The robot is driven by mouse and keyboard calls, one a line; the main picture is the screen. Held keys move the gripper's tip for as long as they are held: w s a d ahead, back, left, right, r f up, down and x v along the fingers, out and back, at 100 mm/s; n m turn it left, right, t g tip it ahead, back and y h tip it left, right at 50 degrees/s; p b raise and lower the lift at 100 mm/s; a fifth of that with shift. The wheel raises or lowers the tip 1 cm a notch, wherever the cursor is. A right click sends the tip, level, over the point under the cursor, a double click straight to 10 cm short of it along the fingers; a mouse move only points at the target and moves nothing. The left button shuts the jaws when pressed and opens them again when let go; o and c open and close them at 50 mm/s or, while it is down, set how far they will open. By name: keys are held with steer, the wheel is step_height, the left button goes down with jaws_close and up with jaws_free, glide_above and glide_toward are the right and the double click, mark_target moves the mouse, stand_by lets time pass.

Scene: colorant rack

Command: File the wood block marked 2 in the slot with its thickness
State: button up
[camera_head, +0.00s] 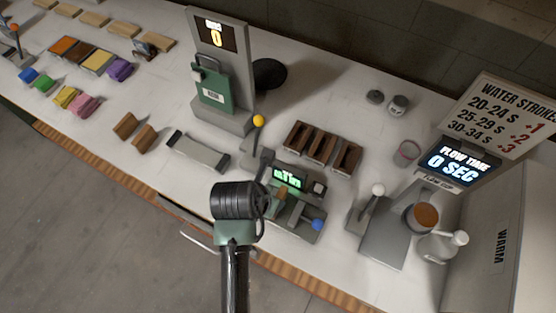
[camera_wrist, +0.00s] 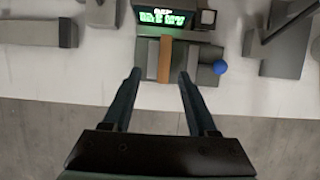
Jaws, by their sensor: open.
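A brown wood block (camera_wrist: 165,60) sits upright in the grey measuring device (camera_wrist: 203,55) below its green-lit display; it also shows in the head view (camera_head: 282,193). No number is readable on it. My gripper (camera_wrist: 160,73) is open and empty, its two fingers reaching toward the device with the block between their lines; no contact shows. In the head view my arm hides the fingers. Two more brown blocks (camera_head: 126,125) (camera_head: 145,137) lie on the counter to the left; their marks are not readable. A dark brown rack with three slots (camera_head: 322,147) stands behind the device.
A blue knob (camera_wrist: 220,67) is at the device's right side. A lever with a yellow ball (camera_head: 258,121) stands behind my arm. A grey tray (camera_head: 198,152) lies left. A flow station (camera_head: 385,235) stands right. Bare counter lies behind the rack.

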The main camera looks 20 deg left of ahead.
steer(key=shift+x, duration=0.8)
steer(key=x, duration=0.2)
steer(key=p+x, duration=0.1)
steer(key=x, duration=0.1)
steer(key=shift+d, duration=0.4)
steer(key=shift+w+f, duration=0.3)
steer(key=shift+f, duration=0.3)
jaws_close()
